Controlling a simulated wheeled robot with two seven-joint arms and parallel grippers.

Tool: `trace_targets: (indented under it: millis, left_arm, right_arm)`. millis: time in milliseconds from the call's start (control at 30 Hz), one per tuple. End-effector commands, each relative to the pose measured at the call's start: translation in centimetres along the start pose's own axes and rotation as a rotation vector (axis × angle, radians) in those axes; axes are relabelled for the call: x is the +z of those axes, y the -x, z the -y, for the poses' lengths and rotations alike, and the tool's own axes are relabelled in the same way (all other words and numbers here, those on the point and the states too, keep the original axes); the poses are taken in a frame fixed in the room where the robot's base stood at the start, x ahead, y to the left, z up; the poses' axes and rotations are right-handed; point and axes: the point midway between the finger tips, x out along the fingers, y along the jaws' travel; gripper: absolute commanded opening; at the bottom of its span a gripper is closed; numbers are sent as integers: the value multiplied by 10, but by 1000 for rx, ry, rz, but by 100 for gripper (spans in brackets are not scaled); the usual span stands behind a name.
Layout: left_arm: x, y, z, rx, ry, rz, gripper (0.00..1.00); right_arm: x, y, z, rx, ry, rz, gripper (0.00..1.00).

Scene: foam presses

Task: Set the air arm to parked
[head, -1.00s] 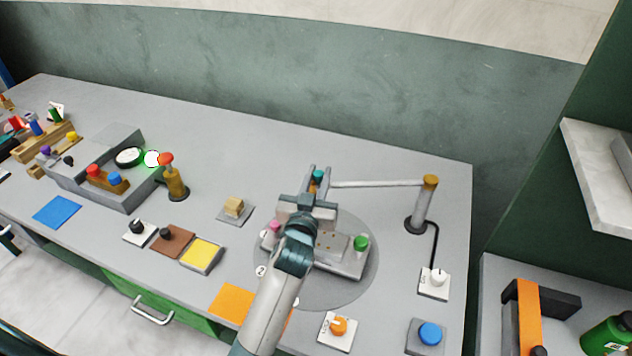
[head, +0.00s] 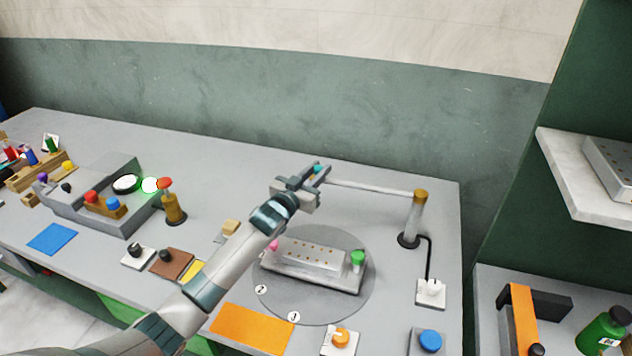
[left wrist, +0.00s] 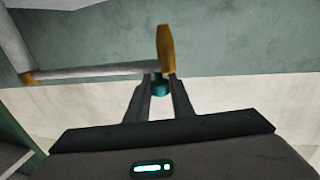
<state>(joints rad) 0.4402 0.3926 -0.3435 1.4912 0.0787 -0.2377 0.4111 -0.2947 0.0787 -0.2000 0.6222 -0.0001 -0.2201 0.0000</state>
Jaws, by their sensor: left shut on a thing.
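The air arm (head: 370,188) is a pale bar hinged on a grey post with a gold cap (head: 420,195), at the back right of the bench. Its free end carries a teal grip (head: 318,169), which also shows in the left wrist view (left wrist: 160,90). My left gripper (head: 319,174) is shut on this grip and partly hides it. In the left wrist view my fingers (left wrist: 160,88) stand either side of it, below a gold end piece (left wrist: 167,48). The bar points left from the post, behind the round plate. My right gripper is not in view.
The round grey plate (head: 330,308) bears a fixture block (head: 312,256) with pink and green knobs. A white knob box (head: 431,291) is cabled to the post. An orange mat (head: 250,328) and a blue button (head: 430,340) lie in front. The bench behind the bar is clear.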

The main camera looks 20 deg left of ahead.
Motion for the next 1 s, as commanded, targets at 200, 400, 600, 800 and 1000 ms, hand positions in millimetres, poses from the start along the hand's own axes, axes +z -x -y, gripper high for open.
trace_targets:
  millis: [200, 400, 600, 800, 1000]
  left_arm:
    - [2, -16, 3, 60, 3, 0, 0]
    - [0, -17, 4, 65, 3, 0, 0]
    - [-1, -17, 5, 63, 3, -1, 33]
    - [0, -17, 6, 62, 2, 0, 40]
    - [0, -15, 6, 61, 1, 1, 40]
  right_arm:
    - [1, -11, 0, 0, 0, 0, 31]
    - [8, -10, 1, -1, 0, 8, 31]
    - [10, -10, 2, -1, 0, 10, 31]
    - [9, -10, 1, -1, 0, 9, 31]
    - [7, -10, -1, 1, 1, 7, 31]
